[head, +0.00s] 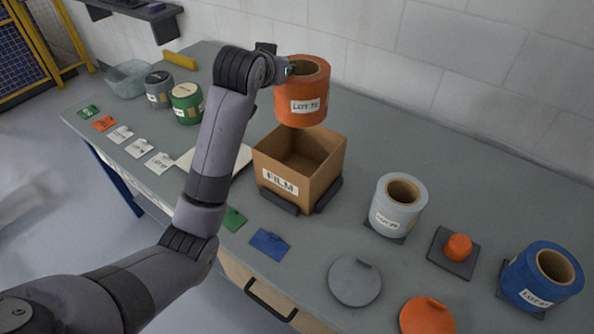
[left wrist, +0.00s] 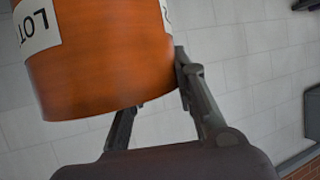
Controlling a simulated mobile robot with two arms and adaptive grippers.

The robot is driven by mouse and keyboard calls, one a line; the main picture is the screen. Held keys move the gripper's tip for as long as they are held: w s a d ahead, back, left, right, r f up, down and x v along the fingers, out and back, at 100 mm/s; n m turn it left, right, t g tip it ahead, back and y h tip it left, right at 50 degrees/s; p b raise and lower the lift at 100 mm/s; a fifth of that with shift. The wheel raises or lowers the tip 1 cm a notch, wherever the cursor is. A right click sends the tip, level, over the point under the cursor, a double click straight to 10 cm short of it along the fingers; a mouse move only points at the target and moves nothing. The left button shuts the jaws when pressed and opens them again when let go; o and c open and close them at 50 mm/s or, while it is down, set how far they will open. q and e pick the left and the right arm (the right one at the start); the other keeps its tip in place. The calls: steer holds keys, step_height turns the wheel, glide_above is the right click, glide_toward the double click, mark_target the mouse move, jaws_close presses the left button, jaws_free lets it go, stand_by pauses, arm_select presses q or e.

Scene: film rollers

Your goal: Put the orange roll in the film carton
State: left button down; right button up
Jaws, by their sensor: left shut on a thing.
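The orange roll (head: 303,92), with a white lot label, hangs in the air above the back of the open film carton (head: 286,182). It fills much of the left wrist view (left wrist: 95,70). My left gripper (left wrist: 155,88) is shut on the orange roll, with one finger plainly against its side. In the head view the gripper is mostly hidden behind my wrist and the roll. The carton is brown cardboard, labelled FILM, upright on the table, and its visible inside looks empty. My right gripper is in neither view.
A white roll (head: 396,206) and a blue roll (head: 539,277) stand to the right, with an orange knob (head: 458,247) on a dark plate between them. Green (head: 187,104) and grey (head: 158,90) rolls stand at the back left. Flat discs (head: 355,281) and tags lie in front.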

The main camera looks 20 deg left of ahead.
mark_target(283, 118)
arm_select(q)
step_height(283, 118, down, 19)
steer(key=p, duration=0.2)
steer(key=shift+f, duration=0.2)
steer(key=shift+w+f, duration=0.1)
steer(key=shift+f, duration=0.5)
steer(key=c, duration=1.8)
jaws_free()
steer(key=shift+f, duration=0.25)
steer(key=o, duration=0.5)
steer(key=shift+r, duration=0.1)
